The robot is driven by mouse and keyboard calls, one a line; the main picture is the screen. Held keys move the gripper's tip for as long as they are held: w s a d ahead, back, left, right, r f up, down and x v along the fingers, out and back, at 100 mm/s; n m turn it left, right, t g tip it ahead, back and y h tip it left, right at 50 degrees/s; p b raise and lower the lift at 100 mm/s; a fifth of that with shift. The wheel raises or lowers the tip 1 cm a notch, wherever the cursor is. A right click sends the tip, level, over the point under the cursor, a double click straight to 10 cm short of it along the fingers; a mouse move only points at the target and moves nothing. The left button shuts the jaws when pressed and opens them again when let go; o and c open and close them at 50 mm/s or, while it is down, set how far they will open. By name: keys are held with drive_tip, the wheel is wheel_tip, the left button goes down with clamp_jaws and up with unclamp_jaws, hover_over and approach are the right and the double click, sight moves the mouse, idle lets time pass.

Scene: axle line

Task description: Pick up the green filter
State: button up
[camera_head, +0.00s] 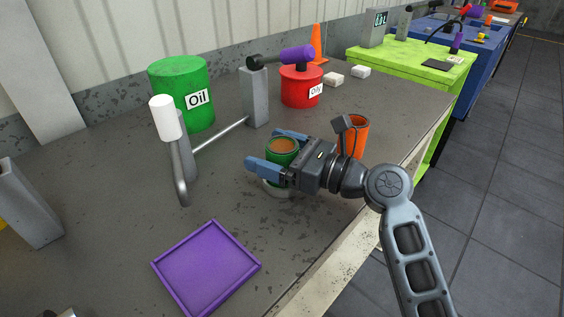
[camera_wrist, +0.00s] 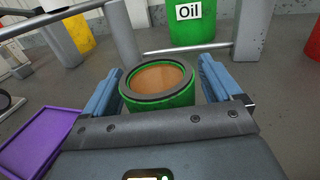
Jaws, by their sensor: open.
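The green filter (camera_head: 283,151) is a short green cylinder with a dark rim and a brown-orange top. It stands on the grey workbench, with a pale ring-like piece partly showing at its base. My gripper (camera_head: 270,152) is open, with its two blue fingers on either side of the filter. In the wrist view the filter (camera_wrist: 158,84) is between the open fingers, close to the palm. A small gap shows on the right side; contact on the left cannot be told. The filter's lower part is hidden by my gripper in the wrist view.
An orange cylinder (camera_head: 354,135) stands behind my wrist. A purple tray (camera_head: 206,267) lies at front left. A metal axle stand with a white cylinder (camera_head: 166,118), a green oil drum (camera_head: 181,92) and a red oily can (camera_head: 301,87) stand further back. Bare bench lies between tray and filter.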

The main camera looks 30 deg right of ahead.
drive_tip(key=shift+c, duration=0.2)
drive_tip(key=c, duration=1.4)
drive_tip(key=shift+c, duration=0.9)
drive_tip(key=shift+r, duration=0.15)
